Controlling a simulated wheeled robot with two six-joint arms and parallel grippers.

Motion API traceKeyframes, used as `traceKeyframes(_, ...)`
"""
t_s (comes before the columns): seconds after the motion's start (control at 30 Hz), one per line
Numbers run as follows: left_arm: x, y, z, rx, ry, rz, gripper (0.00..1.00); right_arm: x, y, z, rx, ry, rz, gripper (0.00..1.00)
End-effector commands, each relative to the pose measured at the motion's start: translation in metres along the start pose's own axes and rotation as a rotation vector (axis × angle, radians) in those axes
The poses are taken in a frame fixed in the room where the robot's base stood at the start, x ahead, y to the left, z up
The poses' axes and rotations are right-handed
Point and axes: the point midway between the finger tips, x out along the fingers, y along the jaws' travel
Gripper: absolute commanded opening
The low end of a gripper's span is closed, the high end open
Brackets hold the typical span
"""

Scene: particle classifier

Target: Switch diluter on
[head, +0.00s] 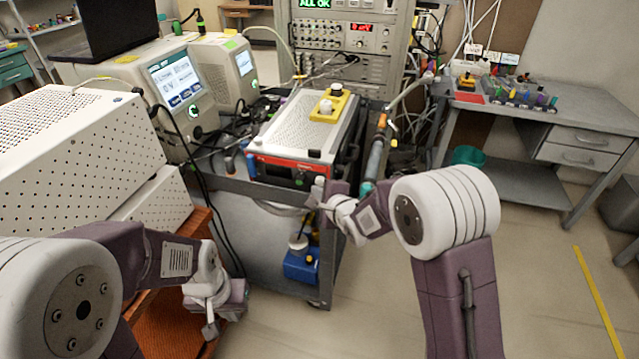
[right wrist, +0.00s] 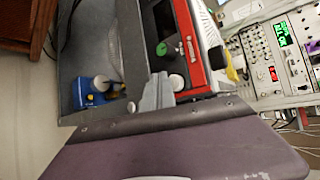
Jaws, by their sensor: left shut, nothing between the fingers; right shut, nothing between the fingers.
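A box with a red-framed front and a perforated silver top (head: 292,122), seemingly the diluter, stands on the grey cart. Its red frame (right wrist: 187,35) and dark front panel show in the right wrist view, with a round green part (right wrist: 162,48) and a pale round knob (right wrist: 175,82) on the front. My right gripper (head: 318,190) is shut and empty just in front of the box's lower right front; its tip (right wrist: 157,92) is close beside the pale knob. I cannot tell whether they touch. My left gripper (head: 210,328) is shut and empty, low at the left, away from the box.
The grey cart (head: 262,196) carries the box, with a blue bottle-like unit (head: 301,265) on its lower shelf. White perforated cabinets (head: 75,135) and instruments with screens (head: 172,80) crowd the left. A rack (head: 345,35) stands behind. Floor at the right is open.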

Motion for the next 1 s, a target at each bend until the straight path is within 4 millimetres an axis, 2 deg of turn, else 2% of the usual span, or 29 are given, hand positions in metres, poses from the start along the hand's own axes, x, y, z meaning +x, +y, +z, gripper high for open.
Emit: traceKeyframes(1.0, -0.0044, 0.0001, -0.0004, 0.000, 0.000, 0.000, 0.00, 0.0059, -0.0045, -0.0042, -0.001, 0.000, 0.000, 0.00)
